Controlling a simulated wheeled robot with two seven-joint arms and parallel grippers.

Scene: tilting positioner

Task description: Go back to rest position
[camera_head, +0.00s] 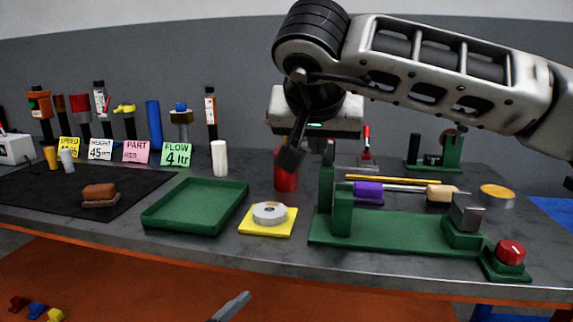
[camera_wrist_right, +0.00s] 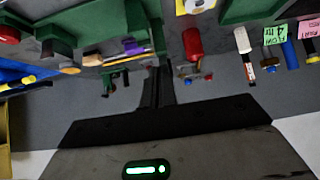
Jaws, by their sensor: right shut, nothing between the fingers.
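My right gripper (camera_head: 290,160) hangs from the arm that comes in from the right, above the table beside the green fixture. Its dark fingers are together with nothing between them. In the right wrist view the closed fingers (camera_wrist_right: 158,90) point toward the table, which appears upside down. The green fixture (camera_head: 395,233) stands on the table at the right, with an upright on its left and a grey metal block (camera_head: 467,213) on its right. A red button (camera_head: 510,252) sits on a green base at its right end. My left gripper is not recognisable in either view.
A green tray (camera_head: 195,230) and a yellow plate (camera_head: 267,231) with a pale ring (camera_head: 270,213) are left of the fixture. A red cup (camera_head: 286,179) stands behind the fingers. Tools and labels line the back. A grey piece (camera_head: 230,307) shows at the bottom edge; what it is is unclear.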

